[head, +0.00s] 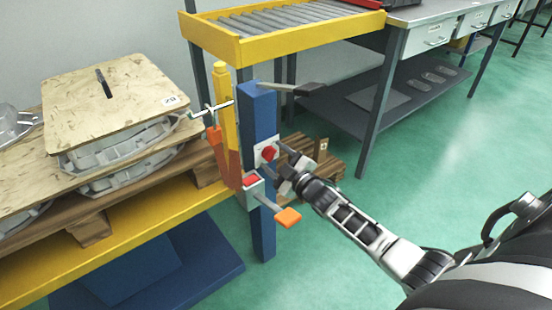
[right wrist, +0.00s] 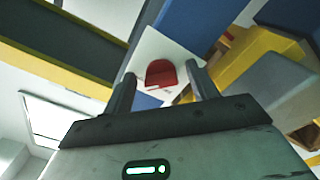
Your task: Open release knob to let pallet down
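The red release knob (head: 268,153) sits on a white plate on the blue post (head: 264,125). In the right wrist view the knob (right wrist: 160,74) shows between the two fingers. My right gripper (head: 286,166) is open just right of the knob, and its fingers (right wrist: 161,80) stand apart on either side of it in the wrist view; I cannot tell whether they touch it. The wooden pallet (head: 95,229) lies on the yellow platform (head: 128,240), bearing aluminium castings (head: 130,158) and plywood sheets (head: 112,97). My left gripper is not in view.
A grey box with a red button (head: 250,181) and an orange-ended lever (head: 288,217) sit just below the knob. A yellow roller conveyor (head: 270,40) stands behind. A grey workbench (head: 430,38) is at the back right. The green floor (head: 440,160) at right is clear.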

